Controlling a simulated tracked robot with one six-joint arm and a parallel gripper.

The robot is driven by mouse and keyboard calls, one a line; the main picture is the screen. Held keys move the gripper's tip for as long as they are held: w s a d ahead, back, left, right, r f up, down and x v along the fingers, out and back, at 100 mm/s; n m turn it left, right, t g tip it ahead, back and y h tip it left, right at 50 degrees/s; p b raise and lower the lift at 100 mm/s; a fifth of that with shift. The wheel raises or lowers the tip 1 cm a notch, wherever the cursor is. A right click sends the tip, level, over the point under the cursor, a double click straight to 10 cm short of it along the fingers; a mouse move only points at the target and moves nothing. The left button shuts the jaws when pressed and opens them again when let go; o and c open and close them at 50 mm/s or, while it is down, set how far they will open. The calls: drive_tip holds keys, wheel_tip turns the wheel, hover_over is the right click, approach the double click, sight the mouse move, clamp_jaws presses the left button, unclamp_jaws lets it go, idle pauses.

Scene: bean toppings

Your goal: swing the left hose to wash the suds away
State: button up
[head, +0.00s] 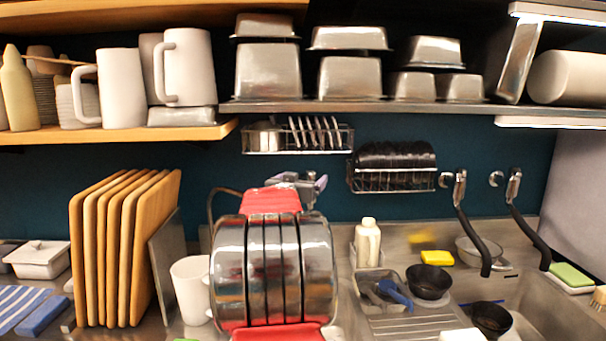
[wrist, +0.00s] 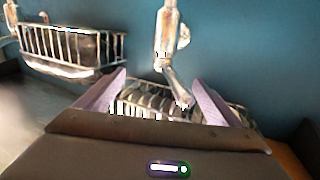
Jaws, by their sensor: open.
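In the head view the left hose (head: 470,232) hangs from a metal wall fitting over the sink, its black end pointing down. A second, similar hose (head: 530,232) hangs to its right. I cannot make out any suds. My gripper (head: 303,184) is raised near the back wall, well left of the hoses, partly hidden behind the chrome and red shape in front. In the wrist view its purple fingers are apart and the gripper (wrist: 158,80) is empty. A metal fixture (wrist: 167,40) on the blue wall appears beyond the fingers; I cannot tell if it is a hose fitting.
The sink (head: 535,315) is at right, with a black bowl (head: 428,281), a yellow sponge (head: 437,257) and a green sponge (head: 570,274) around it. A wire rack (head: 392,168) hangs on the wall between gripper and hoses. A metal shelf (head: 360,106) runs above.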

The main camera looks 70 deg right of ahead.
drive_tip(key=shift+s, duration=1.1)
drive_tip(key=shift+s, duration=2.3)
drive_tip(key=s+a, duration=0.1)
drive_tip(key=a, duration=0.7)
drive_tip(key=shift+r, duration=0.2)
